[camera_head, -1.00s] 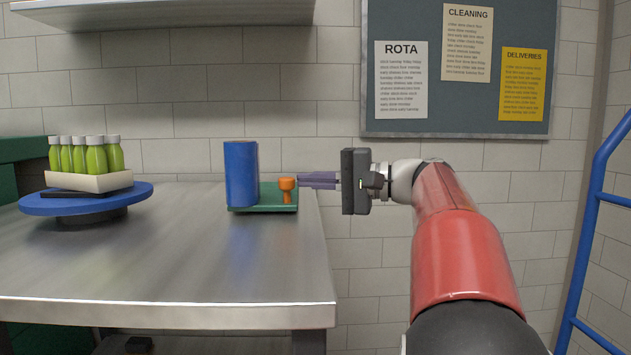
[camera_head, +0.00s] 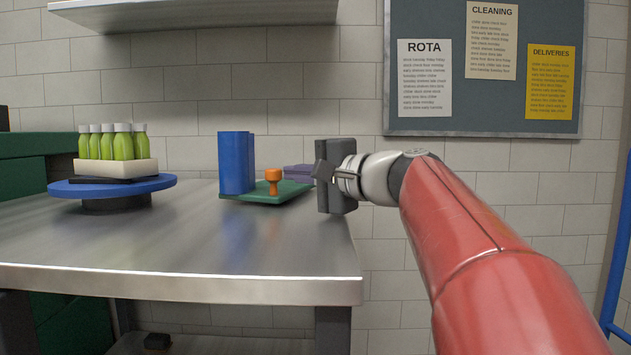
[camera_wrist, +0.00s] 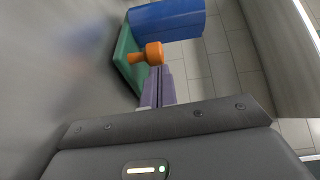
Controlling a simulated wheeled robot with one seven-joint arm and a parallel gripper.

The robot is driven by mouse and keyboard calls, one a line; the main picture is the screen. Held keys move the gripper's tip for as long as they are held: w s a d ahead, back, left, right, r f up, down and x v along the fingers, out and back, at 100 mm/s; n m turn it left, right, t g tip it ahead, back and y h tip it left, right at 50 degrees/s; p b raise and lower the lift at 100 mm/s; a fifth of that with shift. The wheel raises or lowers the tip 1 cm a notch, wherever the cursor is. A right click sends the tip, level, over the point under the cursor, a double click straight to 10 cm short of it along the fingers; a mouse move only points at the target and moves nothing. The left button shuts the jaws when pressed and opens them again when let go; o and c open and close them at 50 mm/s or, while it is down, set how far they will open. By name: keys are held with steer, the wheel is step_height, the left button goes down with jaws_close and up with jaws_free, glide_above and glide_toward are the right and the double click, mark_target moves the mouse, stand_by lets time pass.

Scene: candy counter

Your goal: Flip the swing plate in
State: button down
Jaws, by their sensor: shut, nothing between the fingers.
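The green swing plate (camera_head: 262,197) sits on the steel counter at its right end, set at an angle to the front edge. A blue upright block (camera_head: 236,163) and an orange knob (camera_head: 272,182) stand on it. The wrist view also shows the plate (camera_wrist: 128,66), the knob (camera_wrist: 153,53) and the block (camera_wrist: 168,20). My gripper (camera_head: 288,172) has its purple fingers shut and empty, on the right of the knob. In the wrist view the fingertips (camera_wrist: 157,72) are right by the knob and plate edge; I cannot tell if they touch. The gripper body partly hides the fingers.
A blue turntable (camera_head: 160,186) with a white tray (camera_head: 112,168) of green bottles stands at the left of the steel counter (camera_head: 150,240). The middle of the counter is clear. A shelf hangs above, and a blue rail (camera_head: 621,240) stands at far right.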

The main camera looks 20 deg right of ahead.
mark_target(224, 171)
steer(key=a+m+h, duration=0.1)
steer(key=a, duration=0.1)
steer(key=w+a+m+t+h+p, duration=0.1)
steer(key=a+h, duration=0.1)
steer(key=a, duration=0.1)
steer(key=w+a+m+t+h+p, duration=0.1)
steer(key=a+h, duration=0.1)
steer(key=a, duration=0.1)
steer(key=shift+w+r+m, duration=0.15)
steer(key=shift+w+m, duration=0.1)
steer(key=shift+m, duration=0.05)
steer(key=shift+w+a+p, duration=0.4)
steer(key=shift+w+a, duration=0.1)
steer(key=shift+a, duration=0.25)
steer(key=shift+w+a+p, duration=0.35)
steer(key=shift+w+a, duration=0.15)
steer(key=shift+a, duration=0.4)
steer(key=shift+w+a, duration=0.1)
steer(key=shift+a, duration=0.15)
